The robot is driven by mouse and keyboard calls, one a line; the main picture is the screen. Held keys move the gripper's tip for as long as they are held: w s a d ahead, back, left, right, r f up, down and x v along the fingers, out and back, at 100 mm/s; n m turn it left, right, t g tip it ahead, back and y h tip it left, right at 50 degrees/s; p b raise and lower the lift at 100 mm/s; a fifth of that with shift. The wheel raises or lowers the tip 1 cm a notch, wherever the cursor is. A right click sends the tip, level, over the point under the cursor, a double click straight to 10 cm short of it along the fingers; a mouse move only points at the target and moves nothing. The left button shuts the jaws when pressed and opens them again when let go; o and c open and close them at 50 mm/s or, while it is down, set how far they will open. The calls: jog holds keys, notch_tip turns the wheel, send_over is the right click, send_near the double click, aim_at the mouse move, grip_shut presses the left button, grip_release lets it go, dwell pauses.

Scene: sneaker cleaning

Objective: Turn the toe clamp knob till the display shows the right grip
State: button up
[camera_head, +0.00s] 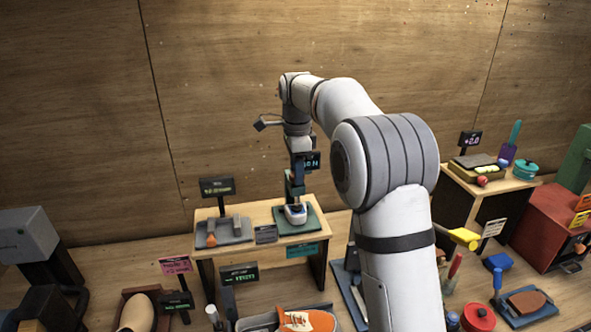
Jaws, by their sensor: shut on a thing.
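My gripper (295,200) points straight down over the small wooden table. It is shut on what appears to be the toe clamp knob, which is too small and too covered to see clearly. A small white and blue piece (296,214) sits right below the fingers on a dark green base plate (313,224). A dark display (312,160) on a post stands behind my wrist. Its green text ends in "N", but my arm hides part of it and the full value is not readable.
On the same table (262,217), a grey tray (236,238) with an orange-tipped tool lies to the left, with another display (216,187) behind it. An orange shoe (307,320) is in front. A second table (488,181) with a small box stands right.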

jog(key=m, duration=0.5)
jog(key=shift+m, duration=0.3)
jog(key=m, duration=0.4)
jog(key=shift+m, duration=0.4)
jog(key=o, duration=1)
jog(key=shift+r+b, duration=0.4)
jog(key=shift+r, duration=3.55)
